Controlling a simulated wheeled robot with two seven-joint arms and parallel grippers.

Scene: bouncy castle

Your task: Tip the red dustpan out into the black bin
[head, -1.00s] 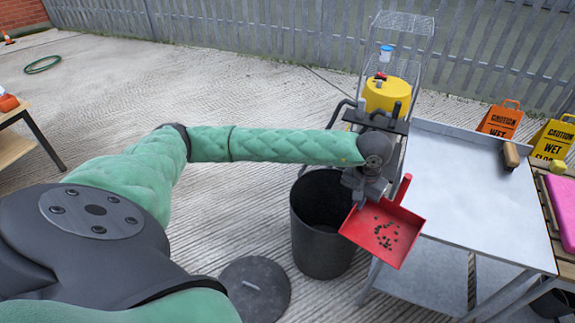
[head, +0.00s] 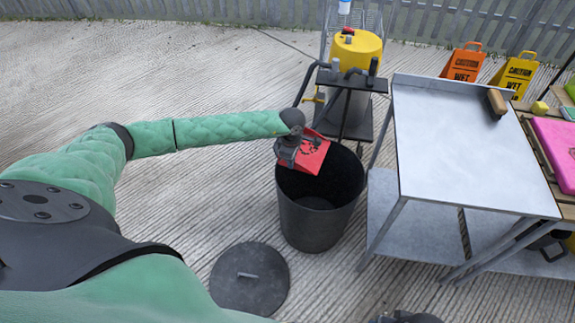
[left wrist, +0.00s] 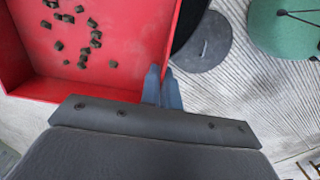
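My left gripper (head: 291,153) is shut on the red dustpan (head: 314,163) at its edge and holds it over the back left of the black bin's mouth. Dark crumbs (head: 310,145) lie bunched in the pan. The left wrist view shows the fingers (left wrist: 162,88) close together beside the wall of the dustpan (left wrist: 110,88), with crumbs (left wrist: 92,38) scattered on its floor. The open black bin (head: 314,222) stands upright on the ground; its inside looks dark. The pan's handle is hidden.
A round grey lid (head: 249,278) lies on the ground left of the bin. A metal table (head: 455,150) with a brush (head: 496,102) stands right of it. A cart with a yellow-topped container (head: 357,48) stands behind the bin. The ground to the left is clear.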

